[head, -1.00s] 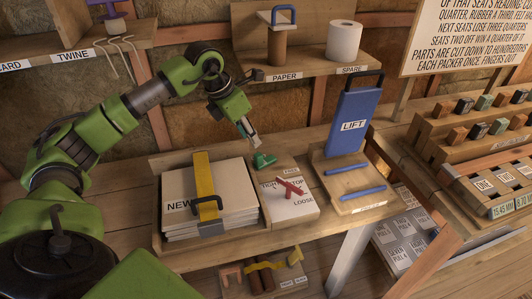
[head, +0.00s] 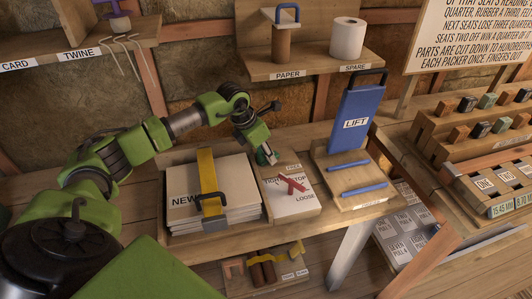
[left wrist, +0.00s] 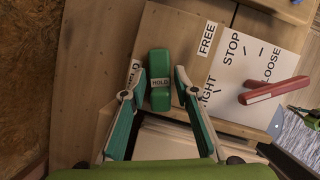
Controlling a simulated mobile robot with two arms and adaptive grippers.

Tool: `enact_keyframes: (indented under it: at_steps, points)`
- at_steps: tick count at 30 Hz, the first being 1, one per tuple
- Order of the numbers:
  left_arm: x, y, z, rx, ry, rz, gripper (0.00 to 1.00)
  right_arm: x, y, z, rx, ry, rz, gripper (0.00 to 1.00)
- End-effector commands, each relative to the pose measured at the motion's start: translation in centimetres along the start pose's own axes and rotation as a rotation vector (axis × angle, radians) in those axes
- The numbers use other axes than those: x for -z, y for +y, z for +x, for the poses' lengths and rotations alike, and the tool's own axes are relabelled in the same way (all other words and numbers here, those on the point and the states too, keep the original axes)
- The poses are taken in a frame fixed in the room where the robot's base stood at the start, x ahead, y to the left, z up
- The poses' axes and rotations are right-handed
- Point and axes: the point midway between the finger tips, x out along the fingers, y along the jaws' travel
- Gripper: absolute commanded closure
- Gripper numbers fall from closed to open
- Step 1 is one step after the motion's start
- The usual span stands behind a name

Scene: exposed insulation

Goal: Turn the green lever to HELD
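The green lever (left wrist: 160,85) stands on a wooden board (left wrist: 154,31) and bears a white label that seems to read HOLD. In the left wrist view, one printed label lies left of it, partly hidden by a finger, and a FREE label (left wrist: 207,38) lies to its right. My left gripper (left wrist: 159,76) is open, with one finger on each side of the lever. A narrow gap shows on the right; contact on the left is unclear. In the head view my left gripper (head: 266,156) points down over the lever and mostly covers it.
A red lever (head: 291,184) sits just right on a white plate marked STOP and LOOSE. A stack of NEW sheets (head: 238,172) with a yellow strap (head: 207,172) lies left. A blue LIFT panel (head: 357,115) stands right. A shelf (head: 258,68) hangs behind.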

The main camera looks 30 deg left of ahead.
Motion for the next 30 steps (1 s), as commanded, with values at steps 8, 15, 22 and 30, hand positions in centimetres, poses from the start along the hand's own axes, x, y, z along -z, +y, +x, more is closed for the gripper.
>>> enact_keyframes:
  at_steps: [8, 15, 22, 30]
  points:
    - [0.0, 0.0, 0.0, 0.001, 0.000, 0.002, 1.00, -0.1, 0.0, 0.1, 0.000, -0.002, 0.000, 1.00]
    - [0.1, 0.6, 0.3, 0.044, 0.000, 0.104, 1.00, 0.2, 0.0, 1.9, -0.001, 0.005, 0.000, 1.00]
    - [-0.1, 0.8, 0.1, 0.073, 0.000, 0.177, 1.00, 0.4, 0.0, 2.4, -0.001, 0.008, 0.000, 1.00]
    - [-0.1, 0.8, 0.0, 0.073, 0.000, 0.180, 0.77, 0.4, 0.0, 2.3, -0.001, 0.009, 0.001, 1.00]
